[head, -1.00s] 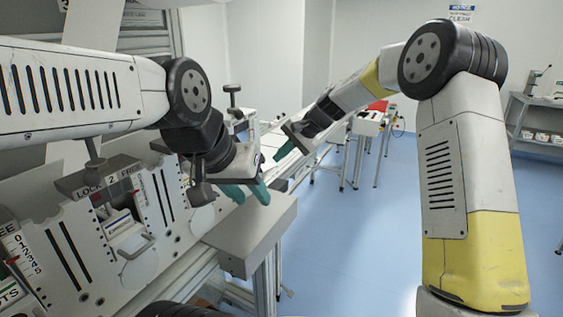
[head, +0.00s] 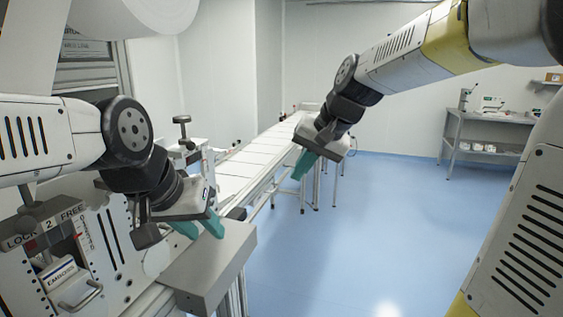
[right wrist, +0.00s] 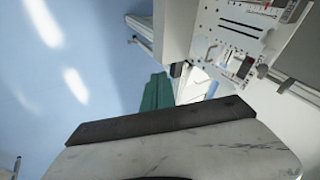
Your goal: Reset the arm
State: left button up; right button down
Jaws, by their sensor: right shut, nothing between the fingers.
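My left gripper (head: 207,233) hangs at the left of the head view, over the grey box-like ledge on the machine's front. Its teal fingers are apart with nothing seen between them. My right gripper (head: 299,174) is in the middle of the head view, pointing down in free air to the right of the conveyor. Its teal fingers are together and empty. The right wrist view also shows these closed fingers (right wrist: 157,92), with blue floor and the machine's panel beyond them.
The white machine panel (head: 112,235) with slots and a handle stands at the left, with the grey ledge (head: 215,265) jutting from it. A long white conveyor table (head: 255,157) runs back. A grey shelf bench (head: 487,132) stands at the far right. Blue floor is open at centre right.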

jog(key=s+d+f+n+h, duration=0.1)
jog(key=s+d+f, duration=0.1)
jog(key=s+d, duration=0.3)
jog(key=s+d+f+t+h, duration=0.1)
jog(key=s+d, duration=0.4)
jog(key=s, duration=0.7)
jog(key=shift+s+d+f+n+t+h, duration=0.3)
jog(key=shift+f+n, duration=0.1)
jog(key=shift+f, duration=0.15)
jog(key=shift+w+a, duration=0.1)
jog(key=shift+a, duration=0.1)
